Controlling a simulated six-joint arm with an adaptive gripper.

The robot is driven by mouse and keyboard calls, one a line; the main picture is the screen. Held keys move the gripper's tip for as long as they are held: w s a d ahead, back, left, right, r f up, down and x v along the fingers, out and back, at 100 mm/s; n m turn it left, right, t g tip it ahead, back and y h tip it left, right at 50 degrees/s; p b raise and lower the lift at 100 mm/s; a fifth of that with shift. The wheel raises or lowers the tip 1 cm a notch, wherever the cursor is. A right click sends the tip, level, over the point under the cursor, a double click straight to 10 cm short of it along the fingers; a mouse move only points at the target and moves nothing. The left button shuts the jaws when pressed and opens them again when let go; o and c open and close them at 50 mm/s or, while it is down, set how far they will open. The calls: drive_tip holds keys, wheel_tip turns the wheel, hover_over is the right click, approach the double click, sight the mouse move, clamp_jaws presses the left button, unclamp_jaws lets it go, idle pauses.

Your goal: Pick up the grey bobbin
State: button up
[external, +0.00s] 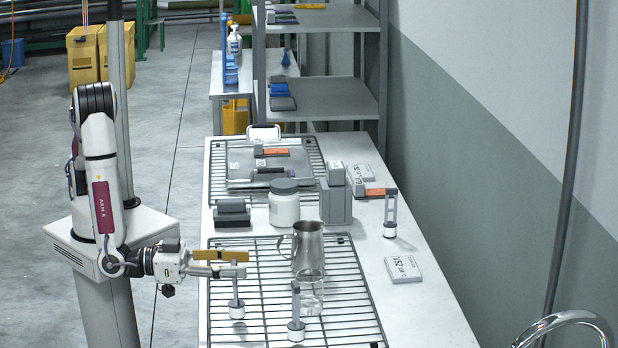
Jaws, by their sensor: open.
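No thing in view is clearly a grey bobbin at this size. The likeliest ones are small grey upright pieces on round white bases. One upright piece (237,299) stands on the wire rack right by my fingertips. A second upright piece (296,318) stands on the rack's front part, to the right. A third upright piece (390,213) stands on the table at the right. My gripper (242,264) is open and reaches in from the left over the rack's left side. I cannot tell whether its fingers touch the nearest piece.
A metal pitcher (309,248) and a clear glass (309,297) stand on the wire rack (262,326), right of my gripper. Behind are a white jar (284,208), a dark grey block (233,212) and a grey stand (336,205). A label plate (402,270) lies on clear table at right.

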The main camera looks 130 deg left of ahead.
clamp_jaws()
drive_tip(key=shift+r, duration=0.2)
idle(0.3)
drive_tip(key=shift+r, duration=4.8)
